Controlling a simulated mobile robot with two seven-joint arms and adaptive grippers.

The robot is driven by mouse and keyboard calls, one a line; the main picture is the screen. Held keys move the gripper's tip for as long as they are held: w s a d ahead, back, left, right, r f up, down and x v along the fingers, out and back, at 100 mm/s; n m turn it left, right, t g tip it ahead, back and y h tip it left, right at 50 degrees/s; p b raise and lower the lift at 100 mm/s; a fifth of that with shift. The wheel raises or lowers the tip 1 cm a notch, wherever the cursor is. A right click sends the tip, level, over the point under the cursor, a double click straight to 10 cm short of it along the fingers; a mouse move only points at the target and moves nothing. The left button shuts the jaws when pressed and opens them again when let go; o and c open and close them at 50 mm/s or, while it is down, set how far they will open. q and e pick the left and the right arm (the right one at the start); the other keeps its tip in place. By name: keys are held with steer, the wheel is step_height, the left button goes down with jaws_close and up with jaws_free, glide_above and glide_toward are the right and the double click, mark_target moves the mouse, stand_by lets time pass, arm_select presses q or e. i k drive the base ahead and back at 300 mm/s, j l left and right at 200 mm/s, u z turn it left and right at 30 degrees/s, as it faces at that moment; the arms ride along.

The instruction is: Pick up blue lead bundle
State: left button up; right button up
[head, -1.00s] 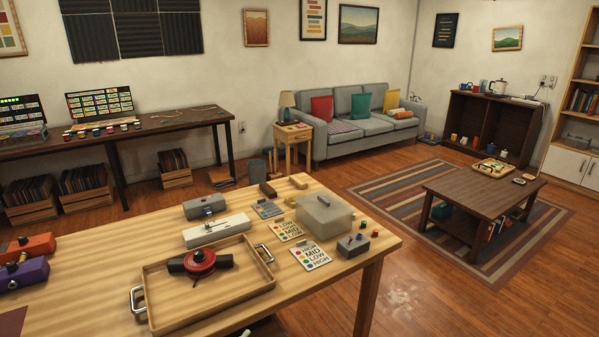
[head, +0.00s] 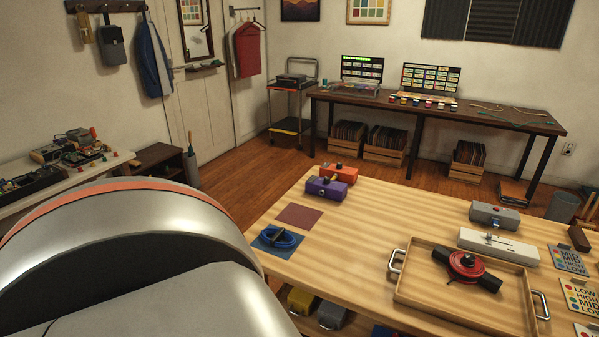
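The blue lead bundle (head: 277,239) is a coiled loop of blue cable. It lies on a dark blue square mat (head: 293,247) at the near left part of the wooden table (head: 370,215). My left arm fills the lower left of the head view, left of the bundle and apart from it in the picture. Neither gripper shows in this view.
A maroon mat (head: 299,216) and orange (head: 339,173) and purple (head: 326,188) boxes stand beyond the bundle. A wooden tray (head: 420,291) with a red and black device (head: 463,264) lies to the right. The table between mats and tray is bare.

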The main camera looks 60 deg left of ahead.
mark_target(278, 234)
steer(key=u, duration=2)
steer(key=z, duration=0.45)
steer(key=i+j+z, duration=0.1)
steer(key=z, duration=0.25)
steer(key=j+z, duration=0.6)
steer(key=z, duration=0.15)
steer(key=j+z, duration=0.25)
steer(key=j, duration=0.25)
steer(key=k+j+z, duration=0.2)
steer(key=j, duration=0.25)
steer(key=k+j+z, duration=0.1)
steer(key=j, duration=0.9)
